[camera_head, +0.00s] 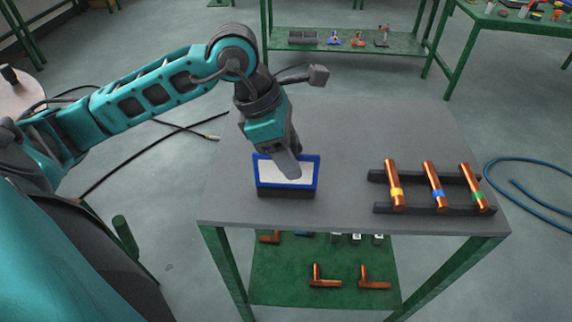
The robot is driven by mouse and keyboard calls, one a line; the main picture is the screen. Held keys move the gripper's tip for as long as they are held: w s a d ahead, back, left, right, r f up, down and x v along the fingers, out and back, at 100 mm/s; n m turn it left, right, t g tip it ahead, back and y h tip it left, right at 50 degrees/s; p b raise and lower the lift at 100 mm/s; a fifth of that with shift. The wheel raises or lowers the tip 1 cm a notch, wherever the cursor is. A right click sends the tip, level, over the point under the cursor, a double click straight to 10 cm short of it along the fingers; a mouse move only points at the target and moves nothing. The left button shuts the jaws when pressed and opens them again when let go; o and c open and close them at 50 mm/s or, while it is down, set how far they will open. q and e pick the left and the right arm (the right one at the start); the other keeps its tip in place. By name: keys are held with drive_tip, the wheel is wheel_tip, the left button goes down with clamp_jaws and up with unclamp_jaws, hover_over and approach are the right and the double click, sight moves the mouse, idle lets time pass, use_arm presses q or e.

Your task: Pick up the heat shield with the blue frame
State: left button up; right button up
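The heat shield with the blue frame (301,183) stands in a dark holder (283,193) on the left part of the grey table. Its panel is pale inside the blue border. My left gripper (288,168) comes from above and behind it, pointing down, and its fingers overlap the middle and top edge of the shield in the picture. I cannot tell whether the fingers touch the frame or are closed on it. The arm hides part of the top edge. My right gripper is not in view.
Copper pipes (434,183) with yellow, blue and green bands lie on a black rack (407,208) at the table's right. The grey table top (350,130) is clear between. Copper fittings (324,281) lie on the green lower shelf. Cables (150,140) and a blue hose (525,190) lie on the floor.

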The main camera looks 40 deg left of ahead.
use_arm(q)
clamp_jaws()
drive_tip(key=shift+r, duration=0.15)
